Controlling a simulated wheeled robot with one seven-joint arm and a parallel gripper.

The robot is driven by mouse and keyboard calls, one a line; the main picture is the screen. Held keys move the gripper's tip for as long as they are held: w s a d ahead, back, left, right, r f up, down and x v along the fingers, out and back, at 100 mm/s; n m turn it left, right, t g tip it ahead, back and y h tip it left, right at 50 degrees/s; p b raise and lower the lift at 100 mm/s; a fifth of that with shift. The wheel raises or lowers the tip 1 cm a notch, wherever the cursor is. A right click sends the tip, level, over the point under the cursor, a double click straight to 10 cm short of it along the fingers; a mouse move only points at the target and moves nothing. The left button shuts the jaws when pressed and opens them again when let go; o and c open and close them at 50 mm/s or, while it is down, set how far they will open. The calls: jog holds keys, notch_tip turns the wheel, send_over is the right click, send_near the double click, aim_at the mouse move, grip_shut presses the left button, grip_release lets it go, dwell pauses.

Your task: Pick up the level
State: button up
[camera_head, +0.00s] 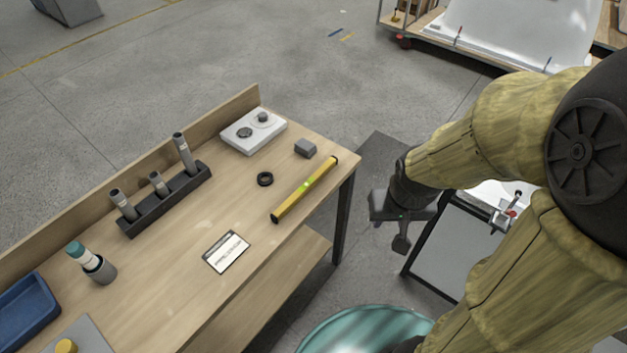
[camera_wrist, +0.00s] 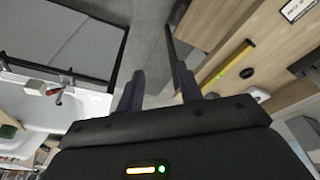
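The level (camera_head: 305,188) is a long yellow bar with a green vial at its middle. It lies flat on the wooden workbench (camera_head: 215,293) near its right end in the head view. In the wrist view the level (camera_wrist: 227,63) shows to the right of the fingers, some way off. My gripper (camera_head: 401,243) hangs off the bench's right end in the head view, apart from the level. In the wrist view my gripper (camera_wrist: 165,88) has its two dark fingers spread with nothing between them.
On the bench are a black ring (camera_head: 265,179), a small grey block (camera_head: 305,148), a white box with knobs (camera_head: 253,131), a label card (camera_head: 226,251), a dark tool rack (camera_head: 165,199) and a blue tray (camera_head: 27,309). A raised board edges the bench's back. Floor lies between bench and arm.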

jog(key=shift+o, duration=0.2)
jog(key=shift+s+a, duration=0.2)
jog(key=o, duration=0.4)
jog(key=shift+s, duration=0.2)
jog(key=shift+a+f, duration=0.1)
jog(key=shift+f, duration=0.1)
jog(key=w+a+f+n+t+h+b, duration=0.1)
jog(key=w+a+f+n+h+b, duration=0.2)
jog(key=f+n, duration=0.5)
jog(key=w+a+f+n+b, duration=0.2)
jog(key=w+a+f+n, duration=0.15)
jog(key=f+n, duration=0.45)
jog(key=w+a+r+n+t+b, duration=0.1)
jog(key=a+n+t, duration=0.2)
jog(key=a+n, duration=0.1)
jog(key=w+a+r+n+t, duration=0.1)
jog(key=w+a+n+t, duration=0.1)
jog(key=a+n, duration=0.3)
jog(key=w+a+r+n+t+b, duration=0.1)
jog(key=a+n+t, duration=0.2)
jog(key=a+n, duration=0.1)
jog(key=shift+w+a+n+t+y+b, duration=0.15)
jog(key=shift+a+n+t+y+b, duration=0.2)
jog(key=shift+n, duration=0.45)
